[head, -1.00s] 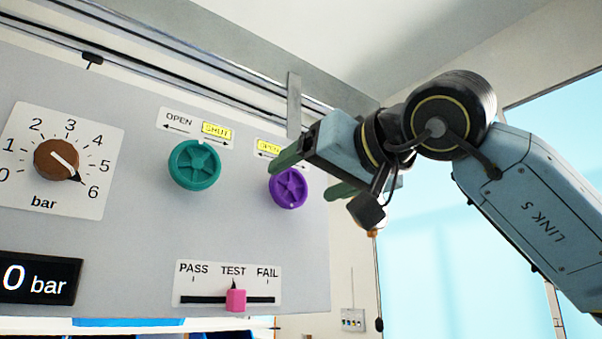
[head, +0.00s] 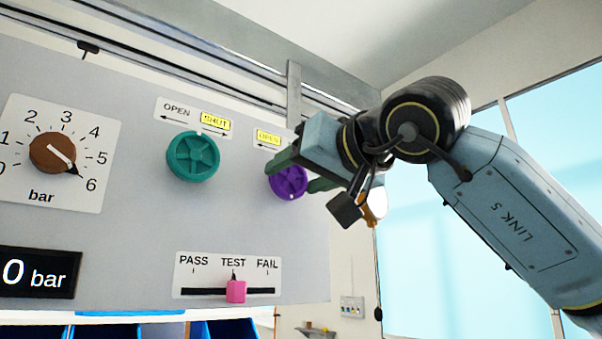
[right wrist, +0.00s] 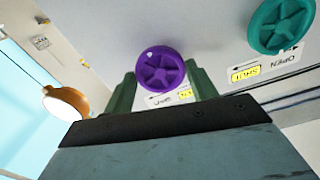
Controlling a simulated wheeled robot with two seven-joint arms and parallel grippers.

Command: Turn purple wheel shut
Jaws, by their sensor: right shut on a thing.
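The purple wheel (head: 287,184) is a round spoked knob at the right end of the grey panel. The right wrist view also shows the fingers either side, and the gripper (right wrist: 160,74) is shut on the wheel. My left gripper is out of view.
A green wheel (head: 193,157) sits left of the purple one, its SHUT label lit yellow. A pink slider (head: 236,291) points to TEST below. A brown dial (head: 53,153) points to 6, above a display (head: 36,274) showing 0 bar.

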